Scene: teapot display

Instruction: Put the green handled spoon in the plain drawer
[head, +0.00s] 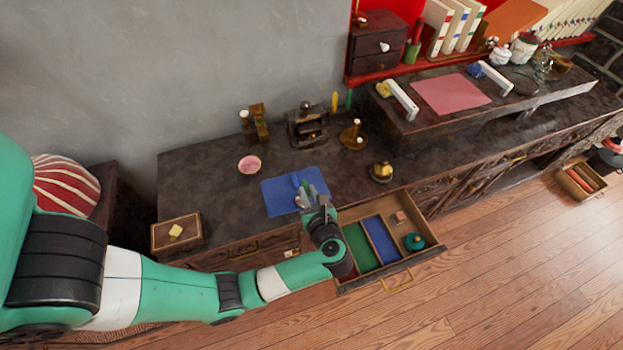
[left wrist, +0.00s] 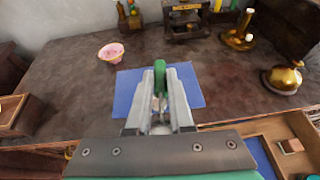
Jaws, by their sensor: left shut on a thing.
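The green handled spoon (left wrist: 160,76) shows in the left wrist view, its green end upright between my fingers and its lower part mostly hidden by them. My left gripper (head: 314,195) is shut on it in front of the blue mat (head: 274,197), near the counter's front edge. The mat also shows behind the fingers in the left wrist view (left wrist: 128,92). An open drawer (head: 423,258) juts out to the right of the gripper, with green, blue and bare wood sections; my arm hides its left end. I cannot tell whether this is the plain drawer. My right gripper is not in view.
A small wood block (head: 399,217) and a teal round pot (head: 414,241) sit in the drawer's right section. A pink bowl (head: 249,164), a brass candlestick (head: 353,136) and a brass bell-like piece (head: 382,172) stand on the counter. A wooden box (head: 177,232) is at left.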

